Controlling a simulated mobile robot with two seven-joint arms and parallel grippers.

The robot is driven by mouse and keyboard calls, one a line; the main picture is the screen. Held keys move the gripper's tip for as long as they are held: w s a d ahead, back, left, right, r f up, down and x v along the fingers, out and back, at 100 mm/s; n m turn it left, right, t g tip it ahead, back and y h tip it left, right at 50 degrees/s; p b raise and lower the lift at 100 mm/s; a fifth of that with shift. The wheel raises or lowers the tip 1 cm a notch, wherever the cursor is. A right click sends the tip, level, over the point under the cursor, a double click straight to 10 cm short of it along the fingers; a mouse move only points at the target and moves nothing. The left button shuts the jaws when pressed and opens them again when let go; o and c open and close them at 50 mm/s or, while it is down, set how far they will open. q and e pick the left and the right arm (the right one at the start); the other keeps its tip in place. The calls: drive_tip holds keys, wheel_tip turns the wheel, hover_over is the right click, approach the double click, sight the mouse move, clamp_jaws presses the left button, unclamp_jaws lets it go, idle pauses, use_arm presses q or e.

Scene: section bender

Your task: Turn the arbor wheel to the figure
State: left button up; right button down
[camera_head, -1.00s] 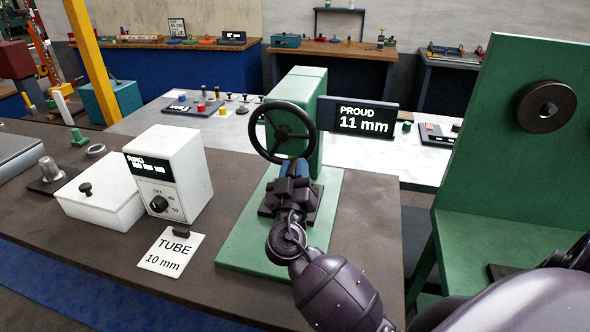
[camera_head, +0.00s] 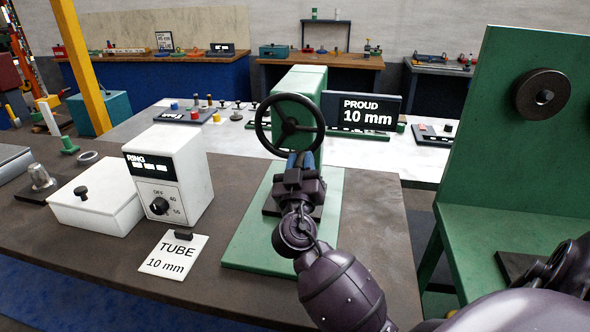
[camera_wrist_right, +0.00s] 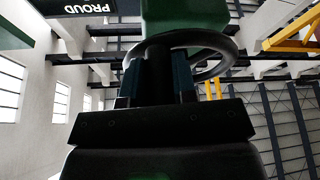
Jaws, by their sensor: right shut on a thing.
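The dark arbor wheel (camera_head: 290,124) stands on the front of a green machine head (camera_head: 302,82), above a green base plate (camera_head: 250,235). My right gripper (camera_head: 301,165) is shut on the lower rim of the wheel. In the right wrist view the two fingers (camera_wrist_right: 157,78) close on the rim, and the wheel (camera_wrist_right: 215,42) rises behind them. The display (camera_head: 362,110) beside the head reads PROUD 10 mm. A white card (camera_head: 173,256) on the bench reads TUBE 10 mm. My left gripper is not in view.
A white control box (camera_head: 175,175) with a knob and a white lidded box (camera_head: 95,203) stand left of the machine. A tall green frame (camera_head: 500,130) with a dark roller stands at the right. The brown bench top (camera_head: 375,220) is bare right of the base plate.

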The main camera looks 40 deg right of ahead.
drive_tip(key=shift+r, duration=0.1)
drive_tip(key=c, duration=0.9)
unclamp_jaws()
drive_tip(key=shift+c, duration=0.2)
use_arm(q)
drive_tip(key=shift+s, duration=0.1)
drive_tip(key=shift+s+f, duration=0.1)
use_arm(e)
drive_tip(key=shift+a, duration=0.1)
drive_tip(key=shift+s+a+f, duration=0.15)
drive_tip(key=shift+s+f, duration=0.1)
drive_tip(key=shift+f, duration=0.1)
use_arm(q)
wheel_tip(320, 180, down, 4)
drive_tip(key=b, duration=0.3)
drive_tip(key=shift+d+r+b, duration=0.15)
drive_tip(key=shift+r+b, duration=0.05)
drive_tip(key=shift+b, duration=0.1)
use_arm(e)
drive_tip(key=v, duration=1)
drive_tip(key=shift+r, duration=0.2)
